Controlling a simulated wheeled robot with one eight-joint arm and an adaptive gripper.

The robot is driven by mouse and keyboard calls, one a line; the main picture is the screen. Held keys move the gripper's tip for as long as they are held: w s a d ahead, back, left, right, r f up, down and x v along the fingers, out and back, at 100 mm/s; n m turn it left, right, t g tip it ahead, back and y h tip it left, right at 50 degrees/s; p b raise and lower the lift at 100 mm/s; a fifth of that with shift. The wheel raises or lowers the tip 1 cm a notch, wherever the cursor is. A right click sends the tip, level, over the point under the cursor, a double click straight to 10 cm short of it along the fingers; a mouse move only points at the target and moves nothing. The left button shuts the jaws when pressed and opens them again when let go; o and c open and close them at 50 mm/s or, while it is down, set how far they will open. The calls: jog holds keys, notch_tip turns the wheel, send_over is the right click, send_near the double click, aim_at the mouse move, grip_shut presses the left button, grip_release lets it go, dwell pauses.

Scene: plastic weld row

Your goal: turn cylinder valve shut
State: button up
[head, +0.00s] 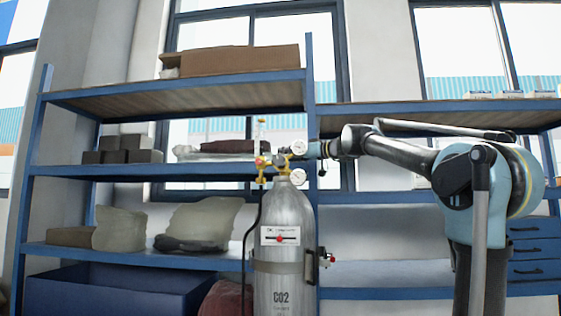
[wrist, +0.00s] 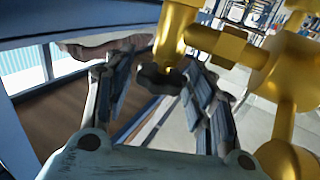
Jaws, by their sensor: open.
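The silver CO2 cylinder (head: 284,240) stands upright in the middle of the head view. A brass valve and regulator (head: 276,163) with two round gauges sit on its top. In the wrist view the brass valve body (wrist: 175,35) ends in a dark lobed handwheel (wrist: 158,79). My gripper (head: 317,149) reaches in from the right at the valve's height. In the wrist view my gripper (wrist: 153,95) is open, with one finger on each side of the handwheel. I cannot tell whether the fingers touch it. The handwheel is not clearly visible in the head view.
Blue shelving (head: 180,168) stands behind the cylinder, with a cardboard box (head: 240,59) on top and bags lower down. A black hose (head: 246,232) hangs left of the cylinder. More brass fittings (wrist: 285,90) are close on the right of the wrist view.

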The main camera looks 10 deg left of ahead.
jog(key=shift+v, duration=2.9)
jog(key=shift+w, duration=0.1)
